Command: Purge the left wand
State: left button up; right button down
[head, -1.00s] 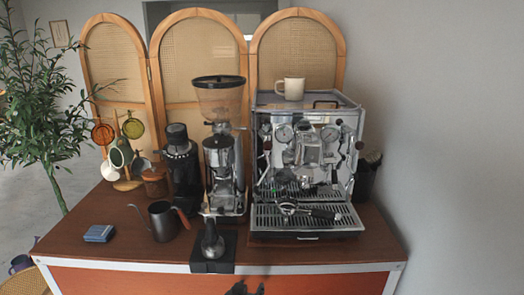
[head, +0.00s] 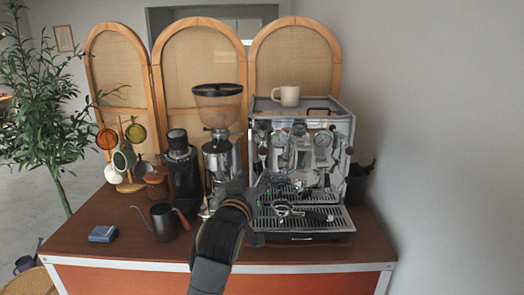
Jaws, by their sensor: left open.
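The chrome espresso machine (head: 300,165) stands on the right part of the cart. The left wand (head: 261,168) is on the left of the machine's front; it is thin and its lower end is hard to make out. My left gripper (head: 241,197) is in front of the machine's lower left corner, close to the drip tray (head: 325,226). It is seen from behind, and its wrist covers most of its fingers. It is open, and I see nothing held in it. I cannot tell whether it touches anything. My right gripper is not in view.
A portafilter (head: 290,211) lies on the drip tray. A cup (head: 288,95) stands on top of the machine. A grinder (head: 219,150) stands left of it, then a black grinder (head: 183,170), a kettle (head: 163,222) and a blue cloth (head: 103,233).

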aim_at(262, 153)
pick_arm(q)
jog(key=w+d+p, duration=0.1)
jog(key=w, duration=0.3)
jog(key=w+p, duration=0.1)
jog(key=w, duration=0.4)
jog(key=w+d+r+p, duration=0.1)
jog(key=w, duration=0.3)
jog(key=shift+w+d+r, duration=0.1)
jog(key=shift+w+d, duration=0.05)
jog(key=shift+d, duration=0.15)
grip_shut()
